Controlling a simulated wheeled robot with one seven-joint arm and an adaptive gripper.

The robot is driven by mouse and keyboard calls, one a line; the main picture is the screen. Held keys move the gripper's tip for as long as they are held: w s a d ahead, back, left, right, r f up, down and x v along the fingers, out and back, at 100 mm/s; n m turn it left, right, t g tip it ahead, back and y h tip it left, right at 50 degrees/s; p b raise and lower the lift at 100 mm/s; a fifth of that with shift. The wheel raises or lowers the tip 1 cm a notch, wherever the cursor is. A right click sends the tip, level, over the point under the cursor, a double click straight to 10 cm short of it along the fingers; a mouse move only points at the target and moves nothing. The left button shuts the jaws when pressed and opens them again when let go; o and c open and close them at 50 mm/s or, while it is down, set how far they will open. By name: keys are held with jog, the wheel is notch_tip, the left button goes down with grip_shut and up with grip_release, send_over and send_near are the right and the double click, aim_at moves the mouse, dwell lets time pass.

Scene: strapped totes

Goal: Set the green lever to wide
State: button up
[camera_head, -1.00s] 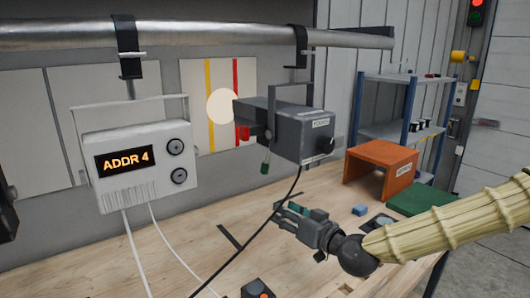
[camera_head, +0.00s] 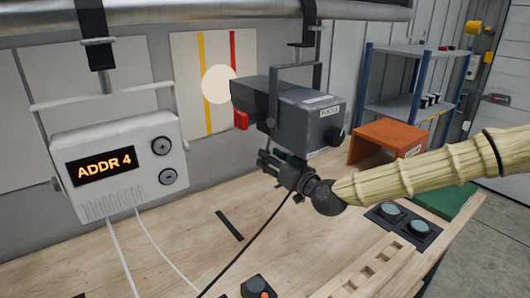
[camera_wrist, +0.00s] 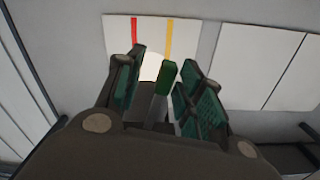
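The grey lamp (camera_head: 300,115) hangs from the overhead pipe and throws a pale round spot (camera_head: 218,85) on the wall panel. In the wrist view the green lever (camera_wrist: 167,78) stands between my two fingers, with a gap showing on both sides. My gripper (camera_head: 268,162) is just below the lamp and is open around the lever; it also shows in the wrist view (camera_wrist: 166,85). In the head view my gripper hides the lever. A red tab (camera_head: 241,120) shows at the lamp's front edge.
A white box reading "ADDR 4" (camera_head: 120,162) hangs at the left, with cables running down. A black cable (camera_head: 245,245) runs below the lamp. An orange stand (camera_head: 385,140), dark button panels (camera_head: 403,227) and a slotted wooden block (camera_head: 380,270) sit on the bench.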

jog(key=shift+w+a+r, duration=0.25)
jog(key=shift+w+a, duration=0.05)
jog(key=shift+a, duration=0.05)
jog(key=shift+a+r+p, duration=0.3)
jog(key=shift+a, duration=0.05)
jog(key=shift+w+a+f, duration=0.15)
jog(key=shift+w+f, duration=0.2)
jog(key=shift+w, duration=0.2)
jog(key=shift+s+r, duration=0.2)
jog(key=shift+s, duration=0.05)
jog(key=shift+c, duration=0.7)
jog(key=shift+w, duration=0.1)
grip_shut()
